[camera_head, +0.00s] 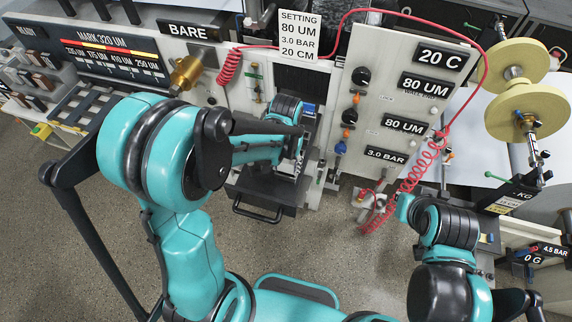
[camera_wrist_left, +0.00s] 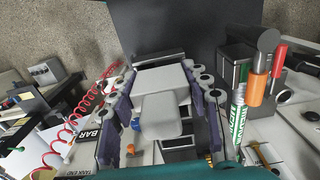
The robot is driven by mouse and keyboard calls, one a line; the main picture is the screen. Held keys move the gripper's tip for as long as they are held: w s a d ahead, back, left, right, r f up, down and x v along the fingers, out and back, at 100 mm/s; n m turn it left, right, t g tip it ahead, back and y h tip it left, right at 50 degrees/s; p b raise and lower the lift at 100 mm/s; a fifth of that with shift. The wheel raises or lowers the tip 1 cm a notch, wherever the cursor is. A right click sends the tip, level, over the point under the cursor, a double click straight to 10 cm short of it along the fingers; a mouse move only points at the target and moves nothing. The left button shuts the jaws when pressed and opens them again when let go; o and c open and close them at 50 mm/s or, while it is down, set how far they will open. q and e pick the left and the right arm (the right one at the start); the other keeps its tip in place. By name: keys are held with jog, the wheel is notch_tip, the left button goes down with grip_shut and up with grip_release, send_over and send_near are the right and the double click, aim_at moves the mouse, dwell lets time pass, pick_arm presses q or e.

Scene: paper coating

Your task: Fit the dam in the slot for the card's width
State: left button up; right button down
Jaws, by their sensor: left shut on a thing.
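My left gripper (camera_wrist_left: 160,112) is shut on a pale grey block (camera_wrist_left: 160,80), which I take to be the dam. The block sits between the two finger linkages, with a narrower tongue toward the bottom of the picture. In the head view my left arm reaches to the machine's middle bay, and its gripper (camera_head: 297,150) is small and partly covered by the arm. The dam cannot be made out there. A white card (camera_head: 298,37) reads SETTING, 80 UM, 3.0 BAR, 20 CM. No slot for the dam can be clearly told apart. My right gripper's fingers do not show.
A panel (camera_head: 389,127) with knobs and signs stands right of the bay. A red coiled hose (camera_head: 405,180) hangs before it. Yellow discs (camera_head: 515,90) stand at the far right. A black tray with a handle (camera_head: 262,208) juts out below my left gripper. The floor in front is clear.

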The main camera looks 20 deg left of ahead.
pick_arm(q)
jog(key=shift+f+b, duration=0.8)
jog(key=shift+f, duration=0.05)
jog(key=o, duration=1.4)
jog(key=shift+r, duration=0.1)
notch_tip(320, 180, up, 12)
